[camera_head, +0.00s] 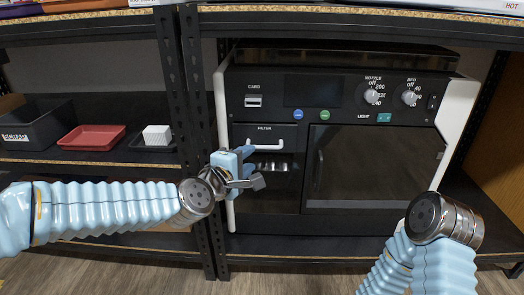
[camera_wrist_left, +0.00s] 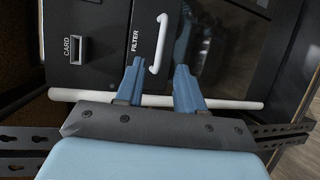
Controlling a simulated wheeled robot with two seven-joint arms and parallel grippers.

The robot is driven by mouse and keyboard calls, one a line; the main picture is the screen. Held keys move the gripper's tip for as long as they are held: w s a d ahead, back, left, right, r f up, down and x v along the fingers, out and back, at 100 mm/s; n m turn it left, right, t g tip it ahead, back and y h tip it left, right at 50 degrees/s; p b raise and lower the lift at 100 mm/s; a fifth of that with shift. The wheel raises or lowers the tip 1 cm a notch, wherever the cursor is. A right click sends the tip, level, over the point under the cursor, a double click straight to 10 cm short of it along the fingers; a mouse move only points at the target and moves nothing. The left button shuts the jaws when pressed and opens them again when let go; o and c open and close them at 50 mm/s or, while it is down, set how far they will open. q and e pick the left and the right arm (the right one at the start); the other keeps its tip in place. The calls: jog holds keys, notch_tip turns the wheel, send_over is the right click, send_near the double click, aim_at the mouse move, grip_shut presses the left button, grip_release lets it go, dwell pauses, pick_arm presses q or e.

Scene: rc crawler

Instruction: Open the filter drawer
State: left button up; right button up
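The filter drawer (camera_head: 285,131) is a black panel labelled FILTER at the left of the printer-like machine's front. It looks shut. Its white bar handle (camera_head: 265,145) also shows in the left wrist view (camera_wrist_left: 158,45). My left gripper (camera_head: 268,164) is just below and left of the handle in the head view. In the left wrist view its two blue fingers (camera_wrist_left: 158,68) are spread apart and empty. The handle's end lies just ahead of the gap between them; contact is not visible. My right arm shows at the lower right, but its gripper is out of view.
The black machine (camera_head: 345,97) has knobs, buttons, a CARD slot (camera_head: 254,101) and a dark door (camera_head: 370,160). A dark shelf post (camera_head: 192,120) stands left of it. A red tray (camera_head: 92,138) and a white block (camera_head: 157,134) sit on the left shelf.

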aim_at(264, 148)
pick_arm(q)
jog(key=x, duration=0.9)
jog(key=shift+c, duration=0.3)
grip_shut()
